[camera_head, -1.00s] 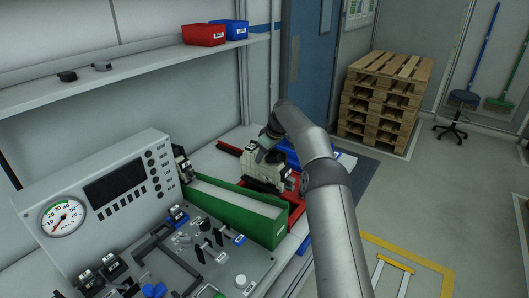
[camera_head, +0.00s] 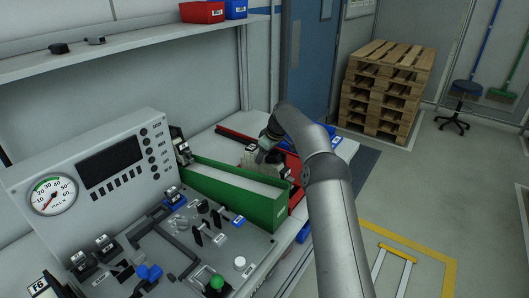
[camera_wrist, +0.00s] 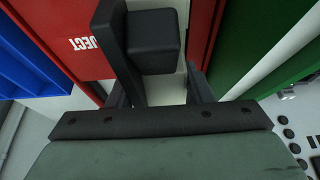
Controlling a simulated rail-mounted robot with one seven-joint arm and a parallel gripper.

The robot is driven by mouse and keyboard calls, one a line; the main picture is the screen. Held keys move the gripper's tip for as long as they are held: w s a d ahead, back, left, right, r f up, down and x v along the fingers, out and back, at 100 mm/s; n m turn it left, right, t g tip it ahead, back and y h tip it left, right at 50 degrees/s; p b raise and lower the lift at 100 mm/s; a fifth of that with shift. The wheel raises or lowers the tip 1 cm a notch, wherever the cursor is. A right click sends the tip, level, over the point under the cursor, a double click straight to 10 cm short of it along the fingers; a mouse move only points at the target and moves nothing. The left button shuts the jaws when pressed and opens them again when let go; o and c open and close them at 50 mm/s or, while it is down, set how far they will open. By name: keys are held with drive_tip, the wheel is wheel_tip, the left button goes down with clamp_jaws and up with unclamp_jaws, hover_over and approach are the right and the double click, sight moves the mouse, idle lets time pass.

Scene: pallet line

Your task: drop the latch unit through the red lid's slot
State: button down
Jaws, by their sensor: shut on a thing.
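The latch unit, a cream body with dark parts (camera_head: 249,160), is at my gripper (camera_head: 265,152) behind the green bin; its lower part is hidden. In the wrist view my gripper (camera_wrist: 160,88) is shut on it, with a dark block (camera_wrist: 155,45) and a pale strip showing between the fingers. The red lid (camera_head: 297,192) shows partly behind the green bin. In the wrist view red surfaces with white lettering, the lid (camera_wrist: 60,25), lie on both sides of the held unit. The slot is hidden, so I cannot tell how far the unit is in.
The long green bin (camera_head: 262,208) stands close in front of the lid, and at right in the wrist view. A blue bin (camera_wrist: 30,60) lies on the other side. A gauge panel (camera_head: 100,165) and a fixture board with switches fill the left foreground.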

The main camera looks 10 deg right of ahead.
sight(264, 163)
drive_tip(key=shift+f+b, duration=0.95)
drive_tip(key=shift+f, duration=1.1)
drive_tip(key=c, duration=0.6)
unclamp_jaws()
drive_tip(key=b+v, duration=0.1)
drive_tip(key=v, duration=1.6)
drive_tip(key=shift+s+r+b, duration=0.15)
drive_tip(key=shift+s+b, duration=0.05)
drive_tip(key=shift+b, duration=0.1)
